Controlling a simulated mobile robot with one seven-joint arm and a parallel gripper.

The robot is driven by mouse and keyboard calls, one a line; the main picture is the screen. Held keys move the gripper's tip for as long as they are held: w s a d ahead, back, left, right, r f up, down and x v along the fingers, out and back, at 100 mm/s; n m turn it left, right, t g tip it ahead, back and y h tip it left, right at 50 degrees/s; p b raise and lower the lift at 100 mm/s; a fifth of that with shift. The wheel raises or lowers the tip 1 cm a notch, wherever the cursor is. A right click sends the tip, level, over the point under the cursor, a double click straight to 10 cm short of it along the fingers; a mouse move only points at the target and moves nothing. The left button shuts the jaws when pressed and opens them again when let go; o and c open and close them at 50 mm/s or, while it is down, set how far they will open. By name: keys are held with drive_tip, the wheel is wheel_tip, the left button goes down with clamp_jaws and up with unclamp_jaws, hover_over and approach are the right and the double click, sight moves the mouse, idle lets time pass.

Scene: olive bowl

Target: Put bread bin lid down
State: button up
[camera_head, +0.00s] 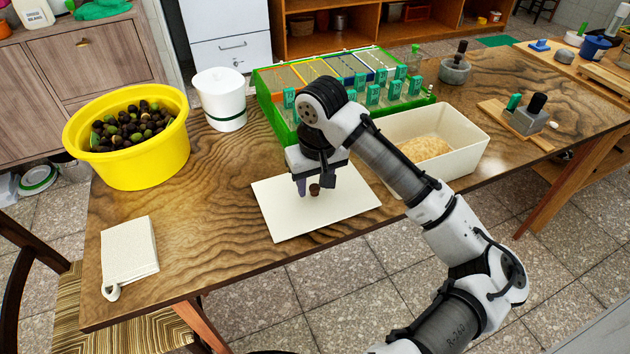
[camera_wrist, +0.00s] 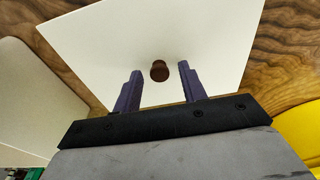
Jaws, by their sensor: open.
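The bread bin lid (camera_head: 345,207) is a flat cream board with a small dark brown knob (camera_head: 314,190) near its middle. It lies flat on the wooden table, close to the front edge. The bread bin (camera_head: 462,158) is a cream open box to its right, with tan crumb-like stuff inside. My gripper (camera_head: 308,188) is over the lid, pointing down, with a finger on either side of the knob. In the wrist view, the open fingers (camera_wrist: 158,84) are apart and the knob (camera_wrist: 159,71) shows between them, clear of both. The lid (camera_wrist: 205,35) fills much of that view.
A yellow tub (camera_head: 130,172) of olives and a white canister (camera_head: 220,100) stand to the left. A green-edged divided tray (camera_head: 268,108) is behind my gripper. A notebook (camera_head: 130,250) lies front left. Bare table (camera_head: 215,200) lies left of the lid.

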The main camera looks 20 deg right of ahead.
sight(318, 199)
wheel_tip(318, 199, up, 12)
drive_tip(key=s, duration=0.1)
drive_tip(key=shift+s+p, duration=0.25)
drive_tip(key=shift+p, duration=0.15)
drive_tip(key=shift+d, duration=0.1)
